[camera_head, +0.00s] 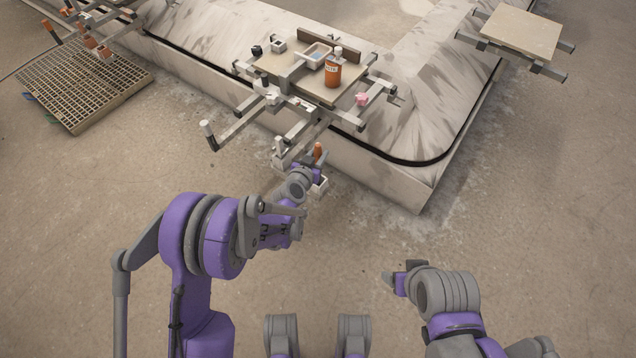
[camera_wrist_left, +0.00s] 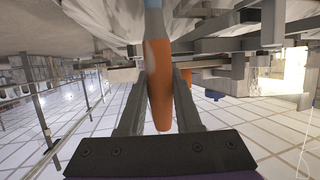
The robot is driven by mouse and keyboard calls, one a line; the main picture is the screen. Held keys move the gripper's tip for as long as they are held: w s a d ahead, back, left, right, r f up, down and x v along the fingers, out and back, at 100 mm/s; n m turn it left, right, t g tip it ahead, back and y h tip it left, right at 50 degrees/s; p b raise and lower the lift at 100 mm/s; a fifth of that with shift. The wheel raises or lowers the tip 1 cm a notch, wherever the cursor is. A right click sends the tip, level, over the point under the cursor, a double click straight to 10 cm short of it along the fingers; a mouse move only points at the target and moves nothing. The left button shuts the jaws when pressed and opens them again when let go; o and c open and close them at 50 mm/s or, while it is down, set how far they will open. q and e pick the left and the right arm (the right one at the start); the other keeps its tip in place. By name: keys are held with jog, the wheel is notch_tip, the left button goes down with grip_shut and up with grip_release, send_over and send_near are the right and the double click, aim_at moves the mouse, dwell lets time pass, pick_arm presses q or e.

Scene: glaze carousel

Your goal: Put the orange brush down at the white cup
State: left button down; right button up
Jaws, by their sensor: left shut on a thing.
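My left gripper (camera_head: 317,158) is shut on the orange brush (camera_head: 318,149), just in front of the carousel's near arm. In the left wrist view the orange handle of the brush (camera_wrist_left: 160,90) runs between the two fingers, with a blue part at the top edge. Another small pale square cup (camera_head: 278,46) stands on the board at the back. I cannot tell which is the white cup. My right gripper (camera_head: 401,274) is low at the right, away from everything.
Metal arms with a pink piece (camera_head: 361,99) jut out. A floor grate (camera_head: 85,85) lies left. The floor in front is clear.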

pick_arm(q)
notch_tip(320, 180, down, 9)
jog(key=shift+r+b, duration=0.2)
jog(key=shift+b, duration=0.8)
jog(key=shift+r, duration=0.1)
jog(key=shift+f, duration=0.25)
jog(key=c, duration=0.6)
grip_release()
jog(key=shift+r, duration=0.1)
jog(key=shift+r, duration=0.1)
jog(key=shift+s+a+r, duration=0.1)
jog(key=shift+s+r, duration=0.1)
jog(key=p+v, duration=0.2)
jog(key=v, duration=0.9)
jog(key=shift+s, duration=0.3)
